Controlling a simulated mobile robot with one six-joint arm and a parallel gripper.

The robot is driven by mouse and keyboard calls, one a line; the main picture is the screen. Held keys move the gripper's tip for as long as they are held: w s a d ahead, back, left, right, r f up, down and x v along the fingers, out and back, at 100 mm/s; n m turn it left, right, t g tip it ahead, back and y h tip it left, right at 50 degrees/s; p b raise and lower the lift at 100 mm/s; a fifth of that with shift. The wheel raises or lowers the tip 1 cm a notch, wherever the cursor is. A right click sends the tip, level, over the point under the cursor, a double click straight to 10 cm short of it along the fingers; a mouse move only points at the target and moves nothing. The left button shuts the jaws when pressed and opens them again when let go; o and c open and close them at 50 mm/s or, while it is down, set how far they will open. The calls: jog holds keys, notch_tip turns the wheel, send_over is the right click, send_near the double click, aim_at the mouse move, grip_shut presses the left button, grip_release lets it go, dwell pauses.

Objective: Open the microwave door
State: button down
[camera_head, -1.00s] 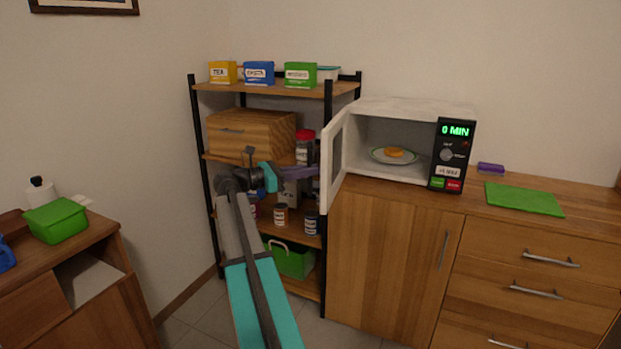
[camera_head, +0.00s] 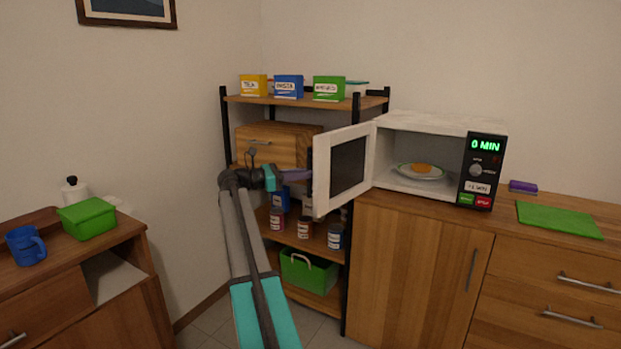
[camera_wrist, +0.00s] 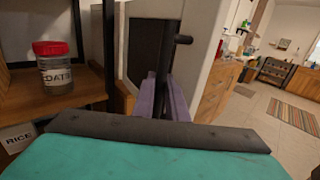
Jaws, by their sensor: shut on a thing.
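The white microwave (camera_head: 425,124) stands on the wooden cabinet with its door (camera_head: 322,170) wide open, swung out to the left. The door's dark window faces the room. A plate of food (camera_head: 421,171) sits inside. My gripper (camera_head: 303,181) is at the free left edge of the door. In the wrist view its purple fingers (camera_wrist: 168,101) are closed around the dark bar handle (camera_wrist: 164,62), beside the door's white frame (camera_wrist: 198,75).
A shelf rack with boxes (camera_head: 329,89), a wooden bread box (camera_head: 270,146) and jars (camera_head: 304,228) is behind my arm and the door. A jar of oats (camera_wrist: 57,68) stands on it. A green mat (camera_head: 558,219) lies right of the microwave.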

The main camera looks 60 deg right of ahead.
jog(key=shift+d, duration=0.2)
jog(key=c, duration=2)
grip_release()
jog(key=shift+s+d, duration=0.1)
jog(key=shift+c, duration=0.2)
jog(key=v, duration=1.4)
jog(key=shift+p, duration=0.45)
jog(key=shift+s, duration=0.1)
